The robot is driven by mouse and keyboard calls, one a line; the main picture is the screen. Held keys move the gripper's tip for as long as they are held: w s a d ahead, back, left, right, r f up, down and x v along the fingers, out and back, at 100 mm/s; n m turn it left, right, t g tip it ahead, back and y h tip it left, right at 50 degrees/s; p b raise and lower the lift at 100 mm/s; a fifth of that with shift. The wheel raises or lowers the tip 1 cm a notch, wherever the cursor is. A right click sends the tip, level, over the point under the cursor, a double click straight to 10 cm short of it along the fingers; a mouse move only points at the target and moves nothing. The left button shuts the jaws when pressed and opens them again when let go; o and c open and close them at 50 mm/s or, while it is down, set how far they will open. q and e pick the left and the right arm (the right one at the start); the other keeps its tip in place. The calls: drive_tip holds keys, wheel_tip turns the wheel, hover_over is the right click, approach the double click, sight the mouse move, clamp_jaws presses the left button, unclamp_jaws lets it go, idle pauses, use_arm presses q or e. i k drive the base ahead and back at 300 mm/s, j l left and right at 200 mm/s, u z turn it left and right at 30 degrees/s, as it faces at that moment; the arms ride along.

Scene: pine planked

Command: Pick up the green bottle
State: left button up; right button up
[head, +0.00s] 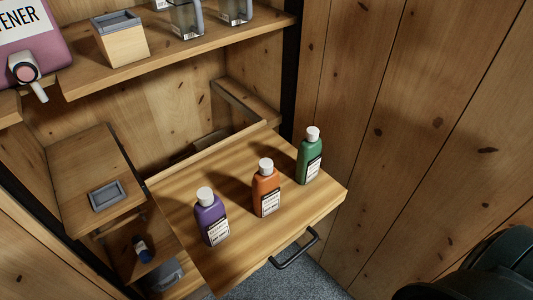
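The green bottle (309,160) has a white cap and a white and dark label. It stands upright near the right corner of a light wooden board (240,255) that juts out from the shelf unit. An orange bottle (265,188) and a purple bottle (210,218), both white-capped, stand upright in a row to its left, apart from it. Neither of my grippers is in view. Nothing touches the green bottle except the board under it.
A black handle (295,255) sticks out from the board's front. The upper shelf (190,58) holds a wooden box (121,40), glass jugs (187,20) and a pink dispenser (30,45). A plank wall (400,130) rises close to the right. A dark rounded shape fills the lower right corner.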

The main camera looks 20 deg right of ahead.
sight(309, 154)
drive_tip(key=i+j, duration=0.1)
drive_tip(key=j, duration=0.15)
drive_tip(key=i+j, duration=0.15)
drive_tip(key=z, duration=1.35)
drive_tip(key=k+j, duration=0.05)
